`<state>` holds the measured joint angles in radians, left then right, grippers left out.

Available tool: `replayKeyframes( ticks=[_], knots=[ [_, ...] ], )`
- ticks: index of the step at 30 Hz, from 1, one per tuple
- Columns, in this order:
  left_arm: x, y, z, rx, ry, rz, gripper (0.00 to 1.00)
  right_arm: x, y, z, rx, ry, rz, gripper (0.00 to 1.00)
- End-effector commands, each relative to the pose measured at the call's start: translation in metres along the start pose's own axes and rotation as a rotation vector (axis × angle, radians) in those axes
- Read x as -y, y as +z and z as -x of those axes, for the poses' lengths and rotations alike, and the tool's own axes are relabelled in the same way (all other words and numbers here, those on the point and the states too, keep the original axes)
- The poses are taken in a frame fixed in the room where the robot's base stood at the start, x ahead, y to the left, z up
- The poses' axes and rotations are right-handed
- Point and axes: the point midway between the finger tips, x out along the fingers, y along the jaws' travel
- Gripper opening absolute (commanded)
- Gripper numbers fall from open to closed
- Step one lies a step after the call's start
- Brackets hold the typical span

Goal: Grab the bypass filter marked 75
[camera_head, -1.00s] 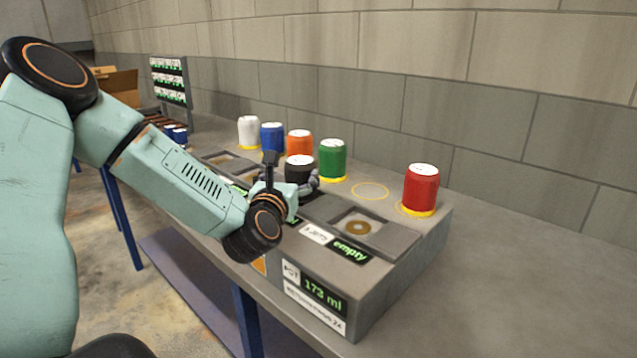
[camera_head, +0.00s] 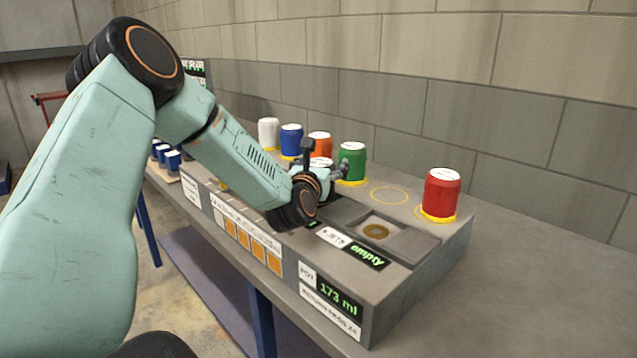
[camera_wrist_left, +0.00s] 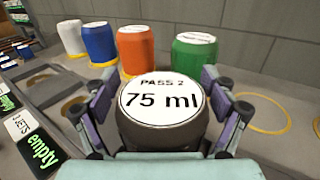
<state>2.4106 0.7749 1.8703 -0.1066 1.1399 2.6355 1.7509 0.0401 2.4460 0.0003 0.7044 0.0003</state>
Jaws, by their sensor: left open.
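The bypass filter marked 75 is a dark canister with a white top (camera_wrist_left: 160,97) reading "PASS 2, 75 ml" in the left wrist view. In the head view only its white top (camera_head: 321,162) shows clearly; my gripper hides most of its body. My left gripper (camera_wrist_left: 160,80) is open, with one finger on each side of the canister. I cannot tell whether the fingers touch it. In the head view, the left gripper (camera_head: 332,174) is low over the bench unit, at the black canister. My right gripper is not in view.
White (camera_head: 269,133), blue (camera_head: 291,140), orange (camera_head: 319,144) and green (camera_head: 352,163) canisters stand behind the gripper. A red canister (camera_head: 442,194) stands right, past an empty yellow ring (camera_head: 389,195). An open pocket (camera_head: 376,231) has an "empty" display (camera_head: 368,256). A wall rises behind.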

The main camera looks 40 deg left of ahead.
Motion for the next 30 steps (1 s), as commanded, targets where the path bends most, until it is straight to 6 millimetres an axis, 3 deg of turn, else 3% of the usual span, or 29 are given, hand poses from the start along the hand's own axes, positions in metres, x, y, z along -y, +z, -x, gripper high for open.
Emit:
replayKeyframes(
  ticks=[7,30],
  knots=[
    [0.0002,0.0001,-0.0008,0.000,0.000,0.000,0.83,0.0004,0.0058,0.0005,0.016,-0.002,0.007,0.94],
    [-0.0001,0.0004,-0.0006,0.001,0.000,0.000,0.18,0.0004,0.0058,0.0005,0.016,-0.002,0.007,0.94]
  ],
)
